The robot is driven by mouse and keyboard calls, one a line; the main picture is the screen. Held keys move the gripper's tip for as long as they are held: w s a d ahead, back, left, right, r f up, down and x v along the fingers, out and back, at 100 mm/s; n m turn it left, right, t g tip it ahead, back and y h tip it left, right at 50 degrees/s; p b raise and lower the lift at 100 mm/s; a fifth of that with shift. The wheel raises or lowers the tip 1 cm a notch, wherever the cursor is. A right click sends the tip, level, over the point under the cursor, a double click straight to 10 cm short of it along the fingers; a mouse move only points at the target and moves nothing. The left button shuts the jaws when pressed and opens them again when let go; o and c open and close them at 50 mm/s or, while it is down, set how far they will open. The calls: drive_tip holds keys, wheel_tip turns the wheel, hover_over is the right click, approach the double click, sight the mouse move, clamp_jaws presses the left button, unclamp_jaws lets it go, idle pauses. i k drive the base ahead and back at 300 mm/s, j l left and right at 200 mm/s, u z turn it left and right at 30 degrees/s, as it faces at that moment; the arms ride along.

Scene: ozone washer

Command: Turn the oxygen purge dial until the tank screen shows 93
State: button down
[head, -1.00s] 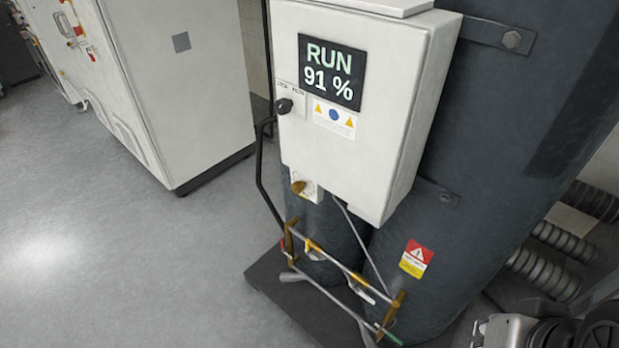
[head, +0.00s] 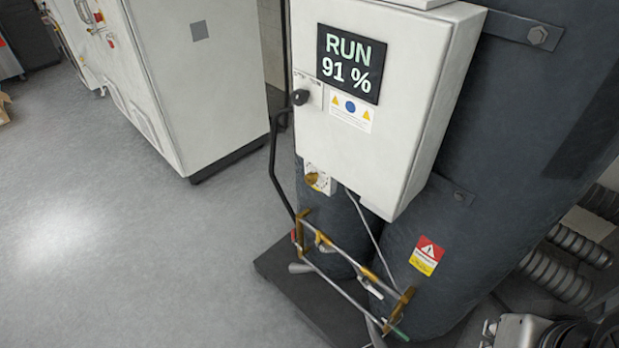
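The tank screen (head: 350,64) is a dark panel on the white control box, reading "RUN 91 %". A brass-coloured knob (head: 314,181) on a small white plate sits under the box's lower left corner; it looks like the purge dial, but no label is readable. A black knob (head: 300,97) is on the box's left side beside a small labelled plate. My gripper is not in view; nothing is seen touching either knob.
A large dark tank (head: 500,130) stands behind the control box (head: 405,130). Brass and steel pipework (head: 345,262) juts out below, above a dark base plate (head: 300,290). A white cabinet (head: 200,90) stands at left. The grey floor (head: 130,230) at front left is clear.

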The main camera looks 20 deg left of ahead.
sight(311, 179)
drive_tip(key=j+u, duration=0.15)
drive_tip(key=u, duration=0.25)
drive_tip(key=i+u, duration=0.15)
drive_tip(key=u, duration=0.2)
drive_tip(key=i+j+u, duration=0.1)
drive_tip(key=u, duration=0.3)
